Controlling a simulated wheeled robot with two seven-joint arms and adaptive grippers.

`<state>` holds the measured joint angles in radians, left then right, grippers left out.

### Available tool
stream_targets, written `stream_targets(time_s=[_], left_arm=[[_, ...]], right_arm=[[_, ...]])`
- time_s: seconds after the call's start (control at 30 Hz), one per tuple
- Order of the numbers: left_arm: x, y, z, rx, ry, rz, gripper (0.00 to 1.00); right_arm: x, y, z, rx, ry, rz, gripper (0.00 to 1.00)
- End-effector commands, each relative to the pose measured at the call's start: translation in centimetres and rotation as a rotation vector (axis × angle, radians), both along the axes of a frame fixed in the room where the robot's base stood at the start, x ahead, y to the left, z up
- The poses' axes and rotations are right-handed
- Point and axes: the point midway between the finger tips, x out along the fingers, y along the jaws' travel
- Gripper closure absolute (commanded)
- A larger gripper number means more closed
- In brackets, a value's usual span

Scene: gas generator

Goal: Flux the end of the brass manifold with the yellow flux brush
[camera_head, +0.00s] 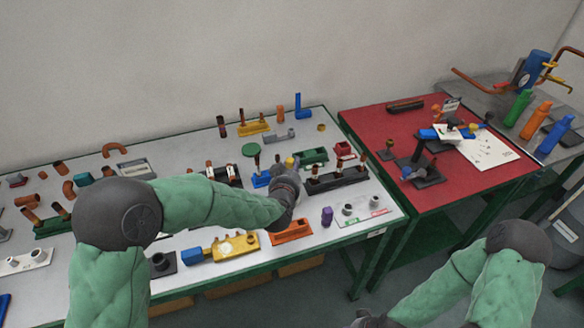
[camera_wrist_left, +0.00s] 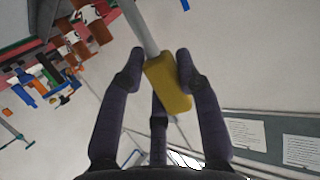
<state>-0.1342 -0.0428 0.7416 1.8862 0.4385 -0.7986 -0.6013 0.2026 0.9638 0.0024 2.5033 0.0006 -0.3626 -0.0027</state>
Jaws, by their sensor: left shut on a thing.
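My left gripper (camera_head: 287,185) is above the middle of the white table. In the left wrist view its fingers (camera_wrist_left: 160,68) are shut around the yellow handle (camera_wrist_left: 169,88) of a tool with a pale grey shaft (camera_wrist_left: 142,28), which looks like the yellow flux brush. The shaft runs away beyond the fingertips and its end is out of that view. A yellow-gold block (camera_head: 235,247) lies near the front of the white table, and I cannot tell whether it is the brass manifold. My right gripper (camera_head: 372,320) is only partly in view at the bottom edge, its fingers cut off.
The white table (camera_head: 330,222) carries several holders and copper fittings, with an orange tray (camera_head: 290,231) near the front. A red table (camera_head: 365,125) to the right holds a black stand (camera_head: 425,175) and paper sheet (camera_head: 490,150). Coloured bottles (camera_head: 536,120) stand beyond it.

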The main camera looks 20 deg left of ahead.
Motion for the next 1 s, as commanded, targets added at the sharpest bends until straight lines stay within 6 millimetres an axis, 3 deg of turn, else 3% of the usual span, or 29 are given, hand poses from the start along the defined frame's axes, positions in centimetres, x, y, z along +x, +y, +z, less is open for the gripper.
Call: stream_targets(time_s=[1.0], left_arm=[[0.0, 0.0, -2.7, 0.000, -0.001, 0.001, 0.90]], right_arm=[[0.0, 0.0, -2.1, 0.000, 0.000, 0.000, 0.60]])
